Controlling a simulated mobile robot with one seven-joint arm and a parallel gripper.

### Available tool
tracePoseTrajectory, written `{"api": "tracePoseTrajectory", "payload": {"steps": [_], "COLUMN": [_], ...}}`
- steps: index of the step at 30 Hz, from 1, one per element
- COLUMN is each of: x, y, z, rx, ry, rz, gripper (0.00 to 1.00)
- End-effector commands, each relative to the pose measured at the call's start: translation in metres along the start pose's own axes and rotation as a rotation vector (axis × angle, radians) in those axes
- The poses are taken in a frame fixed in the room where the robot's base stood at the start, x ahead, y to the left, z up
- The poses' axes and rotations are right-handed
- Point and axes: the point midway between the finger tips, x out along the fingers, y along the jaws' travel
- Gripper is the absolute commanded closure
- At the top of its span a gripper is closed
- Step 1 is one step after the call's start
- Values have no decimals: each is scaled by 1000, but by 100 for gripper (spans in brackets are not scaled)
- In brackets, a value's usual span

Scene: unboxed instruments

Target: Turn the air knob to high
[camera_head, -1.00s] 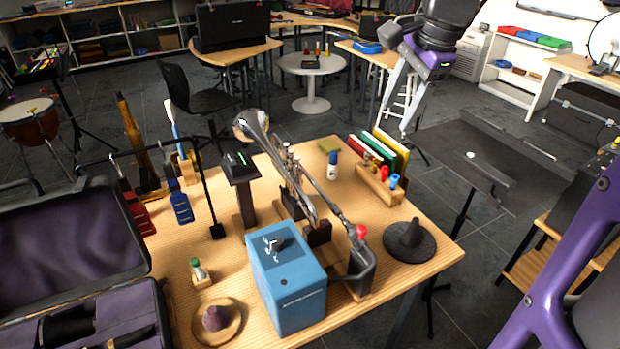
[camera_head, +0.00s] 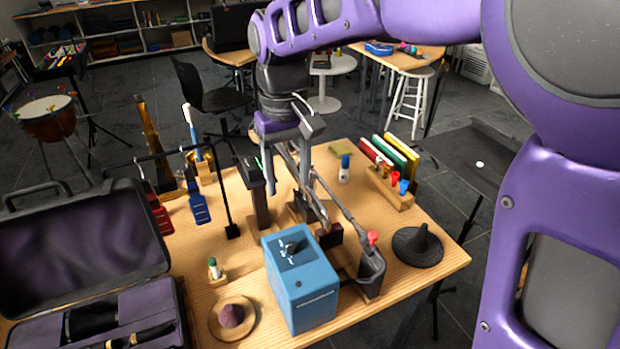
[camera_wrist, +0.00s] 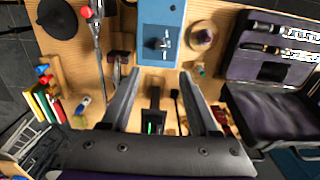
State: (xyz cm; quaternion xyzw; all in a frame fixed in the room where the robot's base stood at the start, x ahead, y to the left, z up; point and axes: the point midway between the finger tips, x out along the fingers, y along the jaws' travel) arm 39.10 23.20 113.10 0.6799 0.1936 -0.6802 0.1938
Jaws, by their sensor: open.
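The blue box (camera_head: 305,297) stands near the front edge of the wooden table, with a dark knob (camera_head: 290,246) on its top plate. In the wrist view the box (camera_wrist: 160,15) is at the top centre, and its knob (camera_wrist: 160,44) with a light pointer or lever shows just beyond my fingertips. I cannot read the knob's markings. My gripper (camera_head: 286,170) is open and empty, fingers pointing down, above the table behind the box. In the wrist view my gripper (camera_wrist: 160,75) has its two fingers spread wide, touching nothing that I can see.
A dark display stand (camera_head: 256,190) is behind the box. An open case (camera_head: 90,245) lies at left. A black cone-shaped mute (camera_head: 418,246) stands at right.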

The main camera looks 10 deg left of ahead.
Motion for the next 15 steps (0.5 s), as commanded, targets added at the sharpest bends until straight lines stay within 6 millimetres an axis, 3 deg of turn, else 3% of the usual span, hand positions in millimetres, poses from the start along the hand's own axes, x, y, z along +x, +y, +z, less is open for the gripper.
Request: {"api": "tracePoseTrajectory", "payload": {"steps": [15], "x": [108], "y": [0], "z": [1], "rx": [4], "ry": [-5], "rz": [0], "gripper": [39]}}
